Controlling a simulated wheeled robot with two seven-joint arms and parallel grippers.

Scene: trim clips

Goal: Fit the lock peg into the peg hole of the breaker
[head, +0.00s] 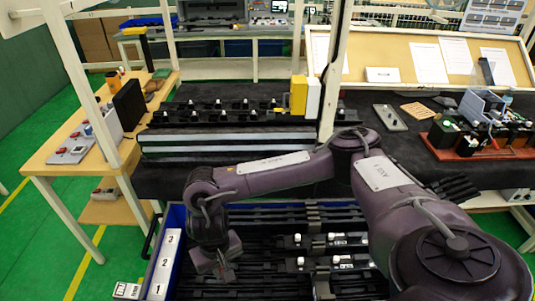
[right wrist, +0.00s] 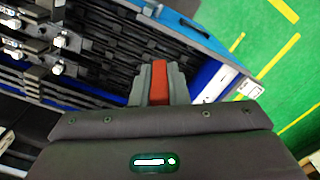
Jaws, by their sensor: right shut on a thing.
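My right gripper (head: 222,268) hangs over the left part of the blue bin in the head view. In the right wrist view its grey fingers (right wrist: 160,88) are shut on a small red piece (right wrist: 160,80), which may be the lock peg. In the head view the red piece is hidden or too small to tell. I cannot identify the breaker or its peg hole for sure. A grey panel with small parts (head: 72,149) lies on the wooden side table at left, away from the gripper. My left gripper is not in view.
A black rail with clips (head: 230,115) lies on the dark table (head: 365,165). A white post (head: 334,70) rises beside it. A reddish tray (head: 475,150) of boxes stands at right.

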